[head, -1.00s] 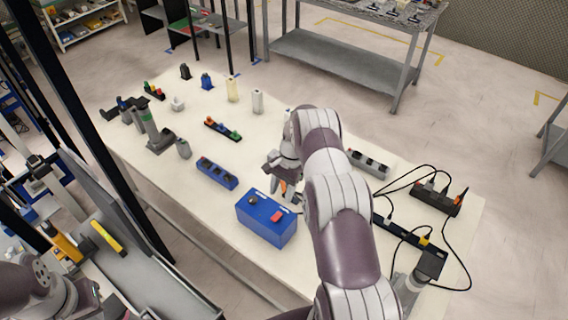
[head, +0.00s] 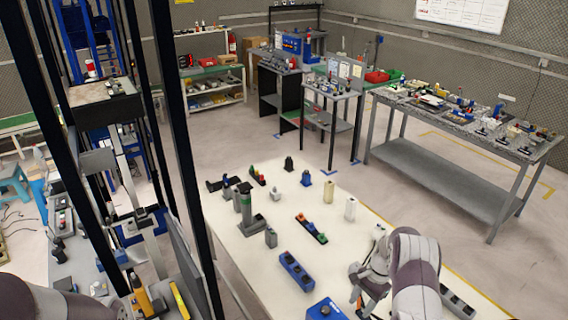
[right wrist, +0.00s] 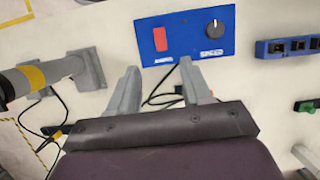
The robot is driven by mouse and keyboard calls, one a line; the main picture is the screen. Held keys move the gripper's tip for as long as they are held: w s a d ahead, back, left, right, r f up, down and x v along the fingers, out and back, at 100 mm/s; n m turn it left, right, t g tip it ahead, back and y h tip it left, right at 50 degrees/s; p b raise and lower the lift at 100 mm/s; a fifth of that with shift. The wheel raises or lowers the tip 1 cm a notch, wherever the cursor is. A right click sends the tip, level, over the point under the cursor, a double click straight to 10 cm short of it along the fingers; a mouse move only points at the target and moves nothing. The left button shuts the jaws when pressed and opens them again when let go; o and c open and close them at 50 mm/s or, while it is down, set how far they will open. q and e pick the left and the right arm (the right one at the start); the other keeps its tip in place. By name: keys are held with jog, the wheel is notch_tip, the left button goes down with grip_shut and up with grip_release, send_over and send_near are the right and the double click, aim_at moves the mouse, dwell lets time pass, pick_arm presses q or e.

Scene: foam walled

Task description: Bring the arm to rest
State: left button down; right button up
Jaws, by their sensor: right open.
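My right gripper (head: 360,287) is low in the head view, over the white table (head: 262,272), just right of a blue box (head: 324,309). In the right wrist view its two grey fingers (right wrist: 158,75) stand apart with nothing held between them. The blue box (right wrist: 200,37) lies just beyond the fingertips there, with a red switch and a black knob on its face. I cannot tell whether a fingertip touches it. Part of my left arm (head: 40,302) shows at the lower left; its gripper is out of view.
A blue socket strip (head: 297,270), a grey post (head: 247,212) and small coloured parts stand on the table. In the right wrist view a grey post with a yellow band (right wrist: 32,77) and black cables lie left of the gripper. A grey workbench (head: 440,175) stands behind.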

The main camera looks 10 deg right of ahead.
jog(key=s+a+r+n+t+h+b, duration=0.1)
jog(key=s+a+r+n+b, duration=0.1)
jog(key=s+a+n+b, duration=0.4)
jog(key=s+a+r+n+t+h+b, duration=0.1)
jog(key=s+a+n+b, duration=0.6)
jog(key=s+b, duration=0.8)
jog(key=a+r+h, duration=0.1)
jog(key=a, duration=0.2)
jog(key=shift+s+t+h, duration=0.2)
jog(key=shift+t+h, duration=0.1)
jog(key=shift+t, duration=0.1)
jog(key=shift+s, duration=0.1)
